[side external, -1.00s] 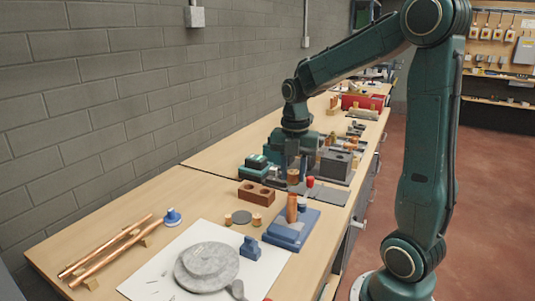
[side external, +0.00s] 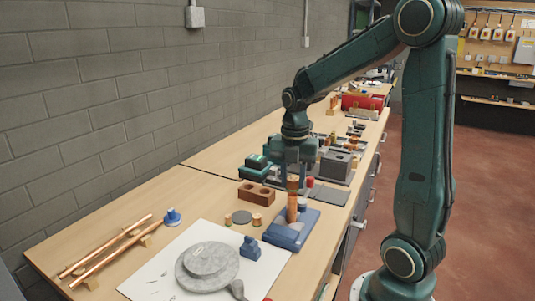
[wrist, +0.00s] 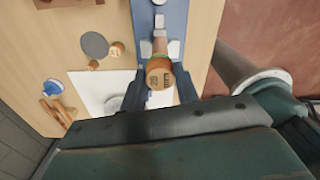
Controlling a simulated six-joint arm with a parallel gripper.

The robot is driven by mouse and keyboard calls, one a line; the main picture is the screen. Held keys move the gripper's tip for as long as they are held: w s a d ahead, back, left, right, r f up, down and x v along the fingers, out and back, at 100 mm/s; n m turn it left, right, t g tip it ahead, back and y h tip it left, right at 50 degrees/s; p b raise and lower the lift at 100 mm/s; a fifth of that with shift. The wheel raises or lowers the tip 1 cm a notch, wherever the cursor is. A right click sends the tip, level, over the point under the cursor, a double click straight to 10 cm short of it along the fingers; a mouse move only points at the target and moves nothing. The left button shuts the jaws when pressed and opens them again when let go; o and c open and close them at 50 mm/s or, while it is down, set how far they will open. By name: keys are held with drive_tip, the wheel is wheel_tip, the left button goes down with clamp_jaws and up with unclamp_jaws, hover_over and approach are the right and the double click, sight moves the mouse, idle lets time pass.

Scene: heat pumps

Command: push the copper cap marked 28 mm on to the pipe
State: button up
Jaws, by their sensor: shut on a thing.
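The copper cap (side external: 293,183) is held at the lower end of my gripper (side external: 293,172), which points down. In the wrist view the cap's round end (wrist: 160,76) faces me between the two dark fingers of my gripper (wrist: 158,88), with dark marking that appears upside down and is too small to read surely. The copper pipe (side external: 291,210) stands upright in a blue fixture (side external: 289,236). The cap is in line over the pipe's top and seems to meet it; I cannot tell how far it sits on.
Two loose caps (side external: 257,219) and a grey disc (side external: 241,217) lie left of the fixture. A brown block with holes (side external: 256,193) stands behind. A white sheet (side external: 150,281) with round grey plates (side external: 208,265) and a small blue block (side external: 250,247) is in front. Long copper pipes (side external: 105,245) lie at left.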

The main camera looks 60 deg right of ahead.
drive_tip(key=shift+f, duration=0.65)
drive_tip(key=shift+f, duration=1.1)
idle(1.0)
drive_tip(key=o, duration=1)
drive_tip(key=shift+o, duration=0.2)
drive_tip(key=shift+r, duration=0.1)
wheel_tip(320, 180, up, 14)
drive_tip(key=shift+f, duration=0.2)
